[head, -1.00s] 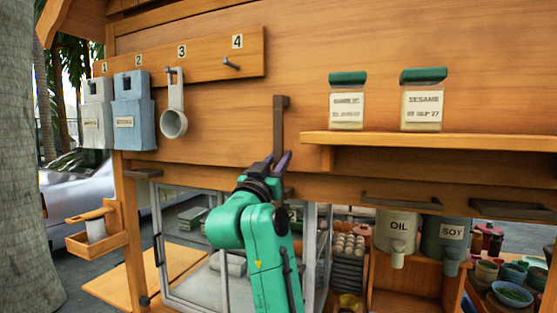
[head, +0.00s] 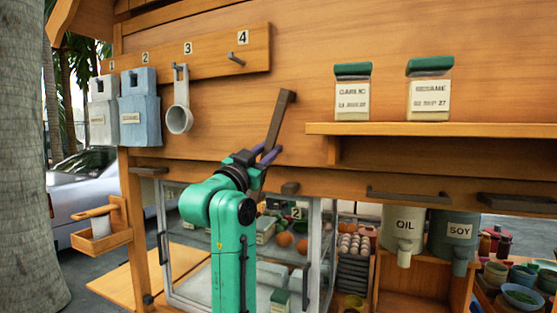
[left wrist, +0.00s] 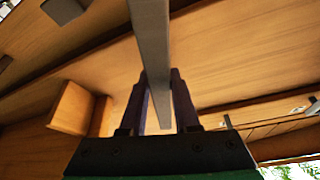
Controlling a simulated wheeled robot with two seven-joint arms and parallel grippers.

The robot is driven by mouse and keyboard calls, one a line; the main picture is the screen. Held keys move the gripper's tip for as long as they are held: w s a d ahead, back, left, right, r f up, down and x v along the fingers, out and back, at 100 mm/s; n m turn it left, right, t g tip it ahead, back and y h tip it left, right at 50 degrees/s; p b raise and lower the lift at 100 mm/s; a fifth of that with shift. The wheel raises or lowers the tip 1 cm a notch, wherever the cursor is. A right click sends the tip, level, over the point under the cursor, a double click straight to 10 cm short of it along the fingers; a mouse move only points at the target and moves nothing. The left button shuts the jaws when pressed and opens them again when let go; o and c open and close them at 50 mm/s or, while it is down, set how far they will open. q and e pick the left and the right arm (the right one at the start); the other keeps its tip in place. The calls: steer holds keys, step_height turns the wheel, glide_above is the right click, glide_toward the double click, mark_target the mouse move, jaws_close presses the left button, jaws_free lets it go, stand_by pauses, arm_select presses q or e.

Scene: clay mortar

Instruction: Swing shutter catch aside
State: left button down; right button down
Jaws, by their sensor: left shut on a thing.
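The shutter catch (head: 277,122) is a dark brown bar on the wooden shutter panel, left of the jar shelf. It is tilted, its top leaning right and its lower end to the left. My left gripper (head: 267,154) is shut on the catch near its lower end. In the left wrist view the catch (left wrist: 152,45) runs between the two dark fingers of my left gripper (left wrist: 160,100). A small dark block (head: 290,188) sits on the beam below the catch. My right gripper is not in view.
A shelf (head: 430,129) with garlic and sesame jars juts out at right. A numbered hook rail (head: 200,52) with a hanging ladle (head: 180,118) and grey holders is at upper left. Below are a glass case (head: 190,265) and oil and soy containers (head: 402,228).

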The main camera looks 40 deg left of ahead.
arm_select(q)
steer(key=shift+s+a+r+m+h, duration=0.2)
steer(key=shift+a+m+h, duration=0.3)
steer(key=shift+m, duration=0.4)
steer(key=shift+a+r, duration=0.1)
steer(key=shift+s, duration=0.1)
steer(key=c, duration=0.6)
jaws_free()
steer(key=shift+a, duration=0.1)
steer(key=shift+c, duration=0.2)
steer(key=shift+s+f+b, duration=0.15)
steer(key=shift+f+b, duration=0.1)
steer(key=shift+b, duration=0.15)
steer(key=b+v, duration=0.7)
steer(key=v, duration=0.7)
